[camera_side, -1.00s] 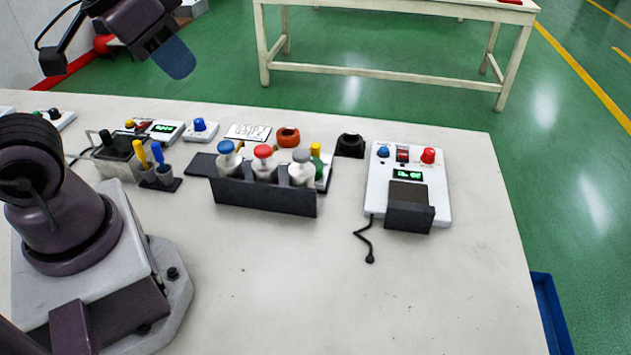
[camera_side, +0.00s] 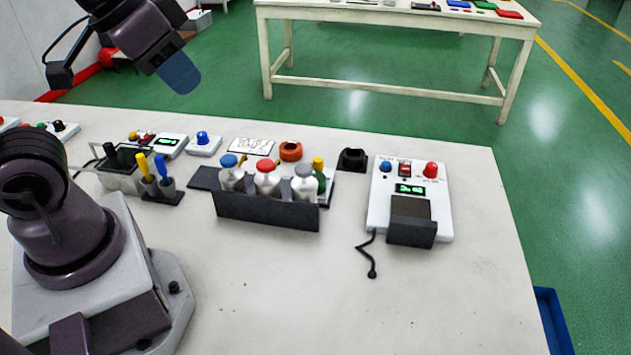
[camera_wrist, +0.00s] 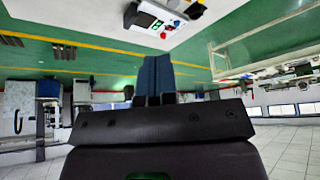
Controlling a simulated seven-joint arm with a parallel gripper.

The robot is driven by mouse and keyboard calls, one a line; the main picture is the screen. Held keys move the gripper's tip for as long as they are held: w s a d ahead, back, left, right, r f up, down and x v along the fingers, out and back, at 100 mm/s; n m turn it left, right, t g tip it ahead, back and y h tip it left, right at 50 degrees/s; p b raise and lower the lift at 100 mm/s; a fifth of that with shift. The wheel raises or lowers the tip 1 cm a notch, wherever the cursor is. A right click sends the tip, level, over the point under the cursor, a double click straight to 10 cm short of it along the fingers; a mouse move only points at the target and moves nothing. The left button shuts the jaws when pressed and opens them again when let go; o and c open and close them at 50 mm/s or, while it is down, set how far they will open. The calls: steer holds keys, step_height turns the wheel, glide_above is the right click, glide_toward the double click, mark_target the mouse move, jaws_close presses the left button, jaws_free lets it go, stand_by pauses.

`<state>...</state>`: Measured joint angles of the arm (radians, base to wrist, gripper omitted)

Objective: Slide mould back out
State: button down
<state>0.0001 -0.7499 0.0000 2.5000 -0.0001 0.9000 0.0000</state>
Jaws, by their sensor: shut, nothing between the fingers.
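My gripper (camera_side: 180,75) is at the upper left of the side view, high above the table's back edge, with its blue fingers pointing down to the right. In the wrist view its blue fingers (camera_wrist: 156,76) are together with nothing between them. A white device (camera_side: 440,205) with a lit green display stands at the right of the table. A dark block (camera_side: 411,232) sits at its front, apart from my gripper. I cannot tell for sure which thing is the mould. The device also shows at the top of the wrist view (camera_wrist: 160,22).
A dark rack (camera_side: 265,211) with several capped bottles stands mid-table. An orange ring (camera_side: 291,151) and a black holder (camera_side: 352,160) are behind it. A loose black cable (camera_side: 366,257) lies left of the device. The front of the table (camera_side: 330,305) is clear.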

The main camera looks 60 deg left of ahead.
steer(key=c, duration=1.8)
jaws_free()
steer(key=o, duration=0.4)
steer(key=shift+f, duration=0.1)
steer(key=shift+c, duration=0.2)
steer(key=o, duration=0.5)
steer(key=shift+w+a+f+g, duration=0.2)
steer(key=shift+w+f+g, duration=0.15)
steer(key=shift+f, duration=0.15)
steer(key=shift+w+a+f+g, duration=0.15)
steer(key=shift+w+f+g, duration=0.2)
steer(key=shift+f, duration=0.15)
steer(key=n+g, duration=0.4)
steer(key=n, duration=0.8)
glide_toward(318, 159)
step_height(318, 159, down, 10)
steer(key=shift+w+f, duration=0.1)
jaws_close()
